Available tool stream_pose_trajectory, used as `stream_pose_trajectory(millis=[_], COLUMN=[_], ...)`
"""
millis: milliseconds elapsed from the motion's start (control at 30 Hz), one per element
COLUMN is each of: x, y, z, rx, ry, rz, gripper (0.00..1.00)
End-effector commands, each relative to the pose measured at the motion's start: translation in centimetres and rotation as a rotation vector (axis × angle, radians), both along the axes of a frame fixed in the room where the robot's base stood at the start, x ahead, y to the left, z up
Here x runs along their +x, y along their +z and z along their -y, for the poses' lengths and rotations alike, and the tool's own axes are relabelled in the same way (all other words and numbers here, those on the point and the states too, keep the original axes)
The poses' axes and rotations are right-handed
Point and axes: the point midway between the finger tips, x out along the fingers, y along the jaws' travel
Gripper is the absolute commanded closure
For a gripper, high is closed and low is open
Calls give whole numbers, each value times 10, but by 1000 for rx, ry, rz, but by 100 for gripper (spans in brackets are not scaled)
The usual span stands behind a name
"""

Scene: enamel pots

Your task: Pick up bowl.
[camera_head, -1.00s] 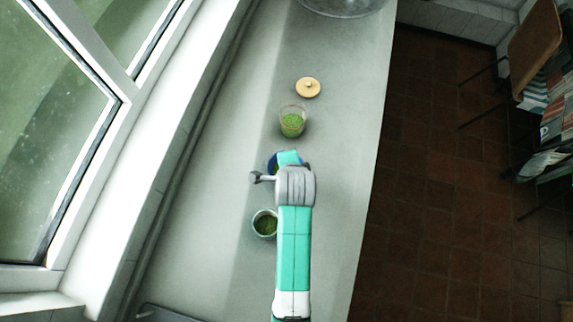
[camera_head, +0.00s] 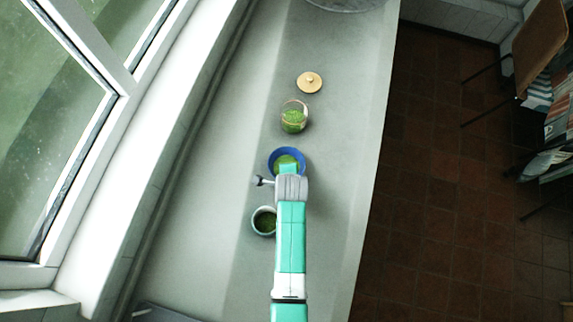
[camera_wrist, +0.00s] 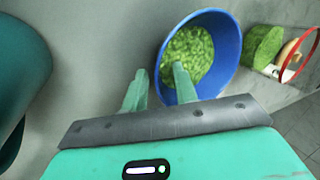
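A blue bowl (camera_head: 272,158) holding green bits stands on the grey counter in the head view, its near side hidden by my arm. In the wrist view the blue bowl (camera_wrist: 228,45) is right of centre. My gripper (camera_wrist: 159,70) is open, its two fingers apart with nothing clamped between them. The right finger overlaps the bowl's inside and the left finger is outside, with the near-left rim between them in the picture. I cannot tell whether either finger touches the bowl. In the head view the gripper (camera_head: 288,169) is mostly hidden by my wrist.
A pale-rimmed pot (camera_head: 264,221) with dark green contents stands close, left of my arm. Beyond the bowl are a clear container (camera_head: 294,117) with green contents and a round wooden lid (camera_head: 309,82). The window side lies left; the counter's right edge drops to the floor.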

Motion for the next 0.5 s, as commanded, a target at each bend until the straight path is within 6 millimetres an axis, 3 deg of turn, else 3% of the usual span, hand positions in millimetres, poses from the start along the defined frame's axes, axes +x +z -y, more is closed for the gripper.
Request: stream_pose_trajectory(millis=[167, 333, 500], x=[1, 1, 1], y=[0, 0, 1], z=[0, 0, 0], rx=[0, 0, 0], ry=[0, 0, 0], rz=[1, 1, 2], gripper=[71, 100, 100])
